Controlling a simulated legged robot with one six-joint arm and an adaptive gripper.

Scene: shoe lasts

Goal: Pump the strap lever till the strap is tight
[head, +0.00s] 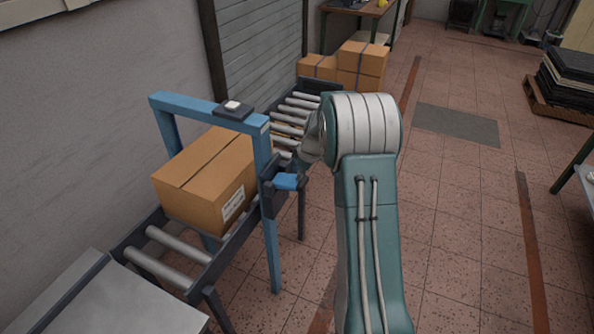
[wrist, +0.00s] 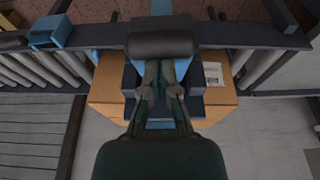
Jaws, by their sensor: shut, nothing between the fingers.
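A tan carton (head: 205,175) sits on the roller conveyor under a blue frame (head: 185,105). A short blue part (head: 287,181) with a dark end sticks out from the frame's near post, and I take it for the strap lever. My gripper (wrist: 165,72) is shut and empty, with its fingertips at or just below a thick black cylinder (wrist: 163,45), perhaps the lever's grip. I cannot tell if they touch. In the head view my arm's end hides most of the gripper. I cannot make out the strap or how tight it is.
The conveyor's side rail (head: 235,238) runs along the carton's near side. Taped cartons (head: 362,65) stand at the conveyor's far end. A loaded pallet (head: 565,85) is at the far right.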

